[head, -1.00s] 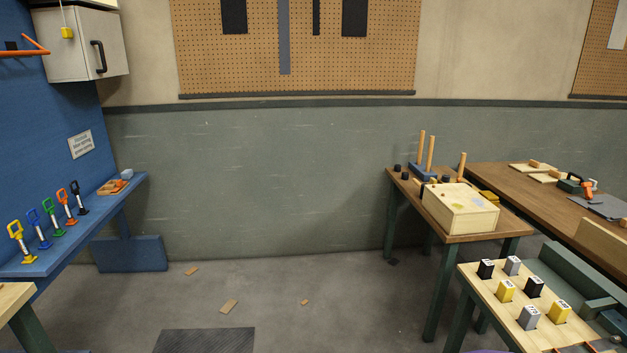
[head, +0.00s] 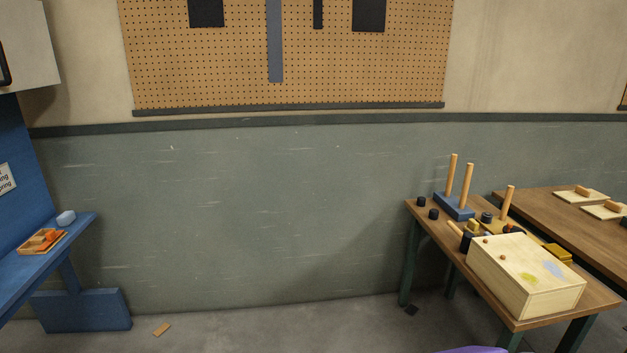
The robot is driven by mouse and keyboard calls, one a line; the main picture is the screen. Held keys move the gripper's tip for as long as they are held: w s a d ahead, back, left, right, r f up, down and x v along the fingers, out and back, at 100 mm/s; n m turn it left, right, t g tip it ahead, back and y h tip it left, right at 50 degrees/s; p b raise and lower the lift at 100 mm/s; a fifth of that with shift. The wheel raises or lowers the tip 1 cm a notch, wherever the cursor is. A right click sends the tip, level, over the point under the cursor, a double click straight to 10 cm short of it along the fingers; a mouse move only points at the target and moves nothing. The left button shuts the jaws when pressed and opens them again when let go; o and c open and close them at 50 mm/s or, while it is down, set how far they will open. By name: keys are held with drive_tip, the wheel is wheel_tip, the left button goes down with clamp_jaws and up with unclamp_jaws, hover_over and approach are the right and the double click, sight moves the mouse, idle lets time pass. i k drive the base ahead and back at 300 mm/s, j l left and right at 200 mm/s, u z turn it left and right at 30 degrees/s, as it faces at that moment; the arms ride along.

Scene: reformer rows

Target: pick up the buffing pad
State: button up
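I cannot pick out the buffing pad for certain. A small pale round item (head: 66,217) sits near the far end of the blue bench (head: 80,228) at the left; it is too small to tell what it is. Beside it lies a small wooden tray (head: 42,241) with orange pieces. Several small black round pieces, one of them a black disc (head: 433,214), lie on the wooden table (head: 512,322) at the right. My gripper is not in view.
A pale wooden box (head: 525,275) and a blue base with upright pegs (head: 454,206) stand on the right table. A longer brown table (head: 560,222) is behind it. The floor (head: 300,325) between bench and table is mostly clear, with a wood scrap (head: 162,329).

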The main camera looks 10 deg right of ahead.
sight(472, 226)
drive_tip(key=i+z, duration=0.3)
drive_tip(key=i, duration=0.3)
drive_tip(key=i+j+z, duration=0.1)
drive_tip(key=i+z, duration=0.15)
drive_tip(key=i, duration=0.35)
drive_tip(key=i+j+z, duration=0.3)
drive_tip(key=i, duration=0.3)
drive_tip(key=i+l+z, duration=0.2)
drive_tip(key=i, duration=0.4)
drive_tip(key=i+l+z, duration=0.2)
drive_tip(key=i, duration=0.4)
